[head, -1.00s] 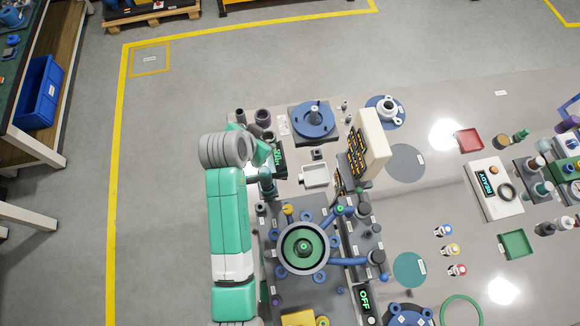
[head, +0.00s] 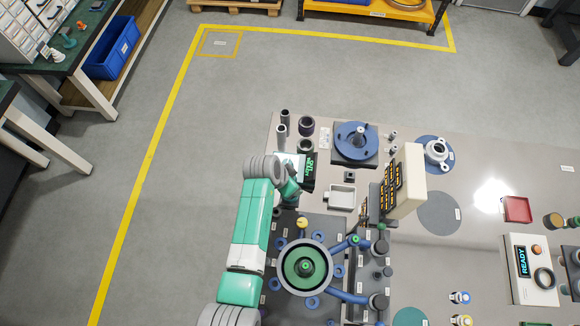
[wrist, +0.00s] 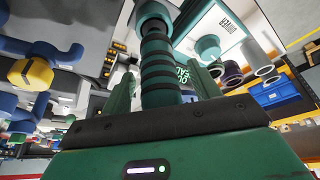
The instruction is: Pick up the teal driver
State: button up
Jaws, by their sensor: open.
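The teal driver (wrist: 160,72), with dark ribs around its handle, shows large in the wrist view, between the two fingers of my gripper (wrist: 165,85). The fingers are apart, one on each side of the handle, and I see no clear grip on it. The handle runs up the picture to a wider teal end. In the head view my gripper (head: 291,190) is at the left side of the bench, just left of the black display; my own wrist largely hides the driver there.
A scale with a green-lit black display (head: 309,172) stands close to my gripper. Nearby are a white tray (head: 341,196), grey cylinders (head: 281,130) and a round green-centred fixture (head: 305,266). A cream panel (head: 408,181) stands upright to the right. Floor left of the bench is clear.

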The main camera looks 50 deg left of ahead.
jog(key=shift+f, duration=0.2)
jog(key=shift+w+r, duration=0.1)
jog(key=c, duration=1.2)
